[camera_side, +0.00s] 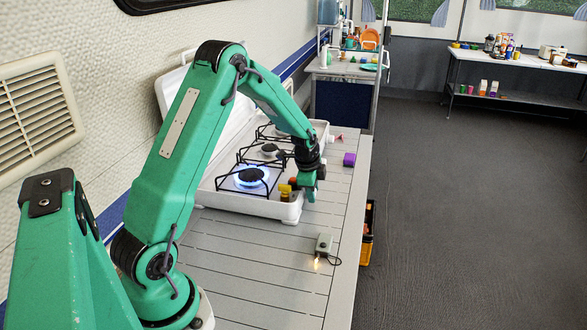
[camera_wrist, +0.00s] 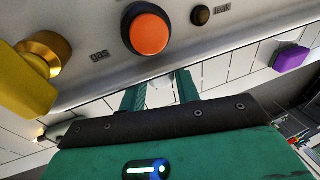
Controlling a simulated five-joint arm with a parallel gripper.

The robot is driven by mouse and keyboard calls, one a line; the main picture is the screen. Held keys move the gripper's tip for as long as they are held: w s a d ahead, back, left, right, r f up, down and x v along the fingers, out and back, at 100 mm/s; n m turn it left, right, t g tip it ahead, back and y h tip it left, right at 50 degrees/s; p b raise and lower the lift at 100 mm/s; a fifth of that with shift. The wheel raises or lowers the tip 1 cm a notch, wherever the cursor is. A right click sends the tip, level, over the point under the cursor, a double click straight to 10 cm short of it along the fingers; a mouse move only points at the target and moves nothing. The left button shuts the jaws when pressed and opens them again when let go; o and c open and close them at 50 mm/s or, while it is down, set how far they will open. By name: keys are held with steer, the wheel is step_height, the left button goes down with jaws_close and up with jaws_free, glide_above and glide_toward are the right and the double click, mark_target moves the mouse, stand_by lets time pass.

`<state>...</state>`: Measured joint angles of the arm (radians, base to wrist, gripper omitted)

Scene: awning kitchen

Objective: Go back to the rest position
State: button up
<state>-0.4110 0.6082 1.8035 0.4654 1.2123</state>
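My gripper (camera_side: 309,192) hangs at the front right corner of the white gas stove (camera_side: 245,206). In the wrist view its two green fingers (camera_wrist: 160,90) stand apart with only table slats between them, so it is open and empty. The orange button (camera_wrist: 150,33) and the yellow gas valve (camera_wrist: 32,80) are just beyond the fingers, with no clear contact. A small dark knob marked "leak" (camera_wrist: 200,15) is to the right. A blue flame (camera_side: 251,175) burns on the near burner.
A purple block (camera_side: 349,159) sits right of the stove. An orange and black crate (camera_side: 367,240) is beside the table. The wall runs close along the left.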

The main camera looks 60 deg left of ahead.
steer(key=o, duration=1.3)
steer(key=shift+r, duration=0.15)
steer(key=shift+w+v, duration=0.2)
steer(key=shift+v, duration=2.95)
steer(key=shift+a+r, duration=0.1)
steer(key=shift+r, duration=0.15)
steer(key=shift+s, duration=0.1)
